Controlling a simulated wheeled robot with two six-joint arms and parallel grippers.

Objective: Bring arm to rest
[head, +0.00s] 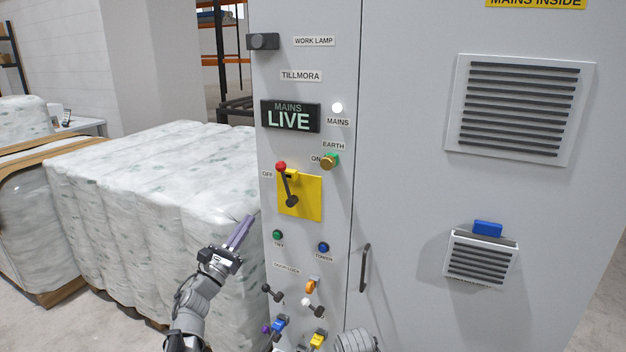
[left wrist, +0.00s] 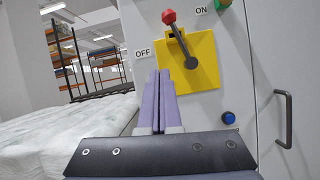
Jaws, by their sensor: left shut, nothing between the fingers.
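My left gripper (head: 240,232) has purple fingers and is shut and empty. It is in front of the wrapped bales, left of the cabinet's control panel and apart from the panel in the head view. In the left wrist view its fingers (left wrist: 158,88) lie together, just left of the lower part of the yellow plate (left wrist: 203,62). The plate carries a red-knobbed lever (head: 287,185), whose knob is at the upper left near the OFF label. My right gripper is not in view; a grey arm part of mine shows at the bottom of the head view.
The grey cabinet (head: 400,220) bears a lit MAINS LIVE sign (head: 291,117), a green-and-brass earth knob (head: 329,161), small levers (head: 272,293) and a door handle (head: 365,268). White wrapped bales (head: 150,200) stand at left. Some floor (head: 85,325) is clear at lower left.

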